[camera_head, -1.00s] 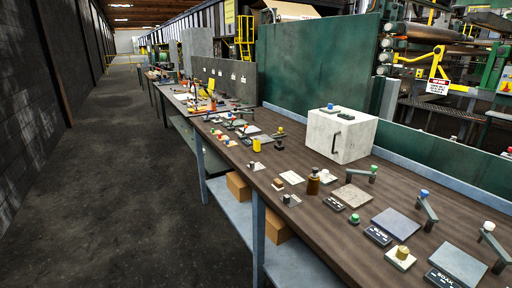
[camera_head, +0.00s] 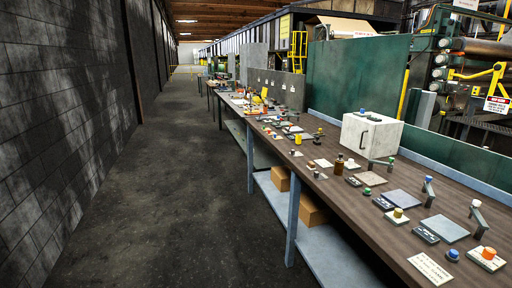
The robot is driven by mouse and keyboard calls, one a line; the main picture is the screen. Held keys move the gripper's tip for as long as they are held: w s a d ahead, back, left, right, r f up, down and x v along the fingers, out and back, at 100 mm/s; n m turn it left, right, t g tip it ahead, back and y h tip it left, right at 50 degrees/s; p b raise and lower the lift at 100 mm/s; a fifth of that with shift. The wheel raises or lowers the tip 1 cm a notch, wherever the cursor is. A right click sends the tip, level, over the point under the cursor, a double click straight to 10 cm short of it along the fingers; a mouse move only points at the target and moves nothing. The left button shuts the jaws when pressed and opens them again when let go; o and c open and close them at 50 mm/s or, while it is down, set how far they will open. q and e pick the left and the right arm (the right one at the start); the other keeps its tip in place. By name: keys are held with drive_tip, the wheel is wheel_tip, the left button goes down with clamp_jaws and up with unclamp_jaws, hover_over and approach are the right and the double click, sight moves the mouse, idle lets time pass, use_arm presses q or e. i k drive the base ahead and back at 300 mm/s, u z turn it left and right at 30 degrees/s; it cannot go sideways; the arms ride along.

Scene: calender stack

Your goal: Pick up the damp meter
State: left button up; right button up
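I cannot pick out the damp meter for certain among the many small items on the long brown workbench (camera_head: 345,228). Small dark devices and knobbed blocks lie along it, too small to identify. A yellow cylinder (camera_head: 298,140) stands farther back. Neither of my grippers is in view.
A white box with a handle (camera_head: 371,137) stands at the bench's back, before a green panel (camera_head: 352,75). Cardboard boxes (camera_head: 309,209) sit on the lower shelf (camera_head: 345,268). The dark floor aisle (camera_head: 170,190) is clear between the bench and block wall (camera_head: 60,130).

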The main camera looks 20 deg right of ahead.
sight(299, 139)
drive_tip(key=u, duration=0.2)
drive_tip(key=i, duration=1.8)
drive_tip(key=z, duration=0.4)
